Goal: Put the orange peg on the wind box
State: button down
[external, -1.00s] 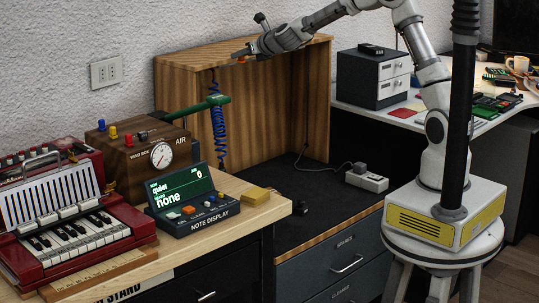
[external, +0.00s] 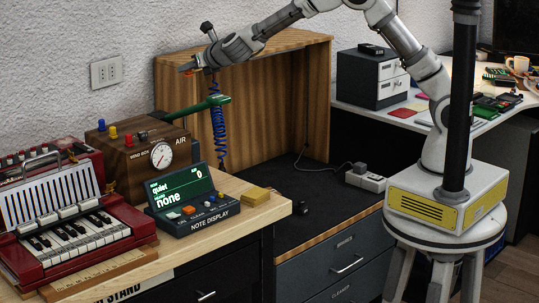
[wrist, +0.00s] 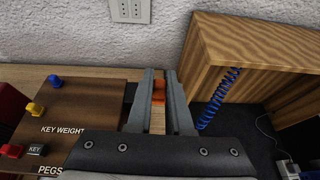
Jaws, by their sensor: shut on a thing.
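My gripper (external: 186,68) is shut on the orange peg (wrist: 158,88), which shows between the two fingers in the wrist view. In the external view the gripper is in the air, above and a little right of the wind box. The wind box (external: 126,160) is a brown wooden box with a round gauge and the word AIR. In the wrist view its top (wrist: 85,108) lies left of the fingers, lettered KEY WEIGHT and PEGS. A blue peg (wrist: 54,82), a yellow peg (wrist: 35,108) and a red peg (wrist: 12,150) stand along its left side.
The note display (external: 195,205), a red accordion (external: 70,225) and a yellow block (external: 255,195) are in front on the bench.

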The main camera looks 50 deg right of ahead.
jog(key=s+a+r+p, duration=0.1)
jog(key=s+a+r, duration=0.15)
jog(key=a, duration=0.35)
jog(key=s+a+r+p, duration=0.1)
jog(key=s+a+r, duration=0.15)
jog(key=a, duration=0.25)
send_over(170, 131)
notch_tip(170, 131, down, 5)
notch_tip(170, 131, down, 11)
jog(key=b, duration=0.2)
jog(key=shift+f+b, duration=0.15)
jog(key=shift+b, duration=0.2)
jog(key=shift+f, duration=0.1)
jog(key=shift+f+b, duration=0.1)
jog(key=shift+b, duration=0.2)
jog(key=c, duration=0.8)
grip_release()
jog(key=shift+c, duration=0.2)
